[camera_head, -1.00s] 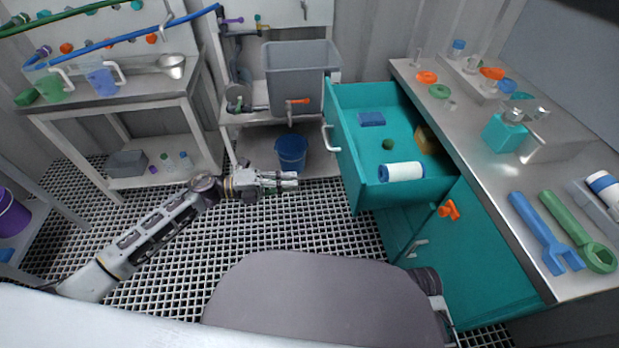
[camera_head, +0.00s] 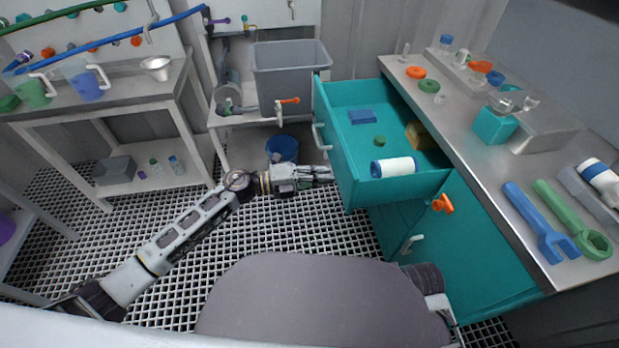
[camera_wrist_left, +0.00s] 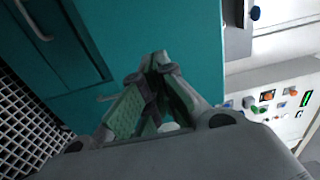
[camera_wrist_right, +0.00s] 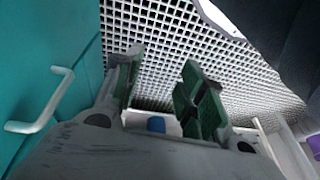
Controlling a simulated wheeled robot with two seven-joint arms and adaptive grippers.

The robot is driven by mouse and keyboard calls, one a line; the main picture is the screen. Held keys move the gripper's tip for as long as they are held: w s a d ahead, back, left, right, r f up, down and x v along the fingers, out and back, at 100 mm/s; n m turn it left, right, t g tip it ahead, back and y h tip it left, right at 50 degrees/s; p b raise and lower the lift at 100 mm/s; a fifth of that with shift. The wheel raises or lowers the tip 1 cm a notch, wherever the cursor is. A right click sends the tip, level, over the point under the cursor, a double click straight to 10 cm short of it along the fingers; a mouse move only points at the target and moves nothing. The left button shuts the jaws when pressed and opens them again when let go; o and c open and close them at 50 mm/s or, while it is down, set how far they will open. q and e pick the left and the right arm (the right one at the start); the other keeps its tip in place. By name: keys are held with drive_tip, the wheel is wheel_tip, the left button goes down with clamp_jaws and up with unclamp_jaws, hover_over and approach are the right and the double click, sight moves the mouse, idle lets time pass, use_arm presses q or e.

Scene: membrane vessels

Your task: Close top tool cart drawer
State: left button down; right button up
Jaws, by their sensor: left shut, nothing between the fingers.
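The top drawer (camera_head: 345,170) of the teal tool cart (camera_head: 470,250) stands pulled out to the left in the head view. It holds a white roll (camera_head: 394,167), a blue block (camera_head: 362,117), a green round thing (camera_head: 379,141) and a yellow-brown block (camera_head: 419,136). Its pale handle (camera_head: 320,137) is on the front face. My left gripper (camera_head: 330,174) is shut and empty, with its tips close to the drawer's front face, below the handle; contact is unclear. In the left wrist view the shut fingers (camera_wrist_left: 158,58) point at a teal surface. My right gripper (camera_wrist_right: 158,72) is open and empty over the floor grating.
The cart's worktop (camera_head: 480,130) carries a blue wrench (camera_head: 540,225), a green wrench (camera_head: 572,220) and a teal container (camera_head: 495,126). A grey bin (camera_head: 290,75) and blue bucket (camera_head: 281,149) stand behind my left gripper.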

use_arm(q)
drive_tip(key=shift+x, duration=1)
use_arm(e)
drive_tip(key=shift+r, duration=0.35)
drive_tip(key=shift+w, duration=0.1)
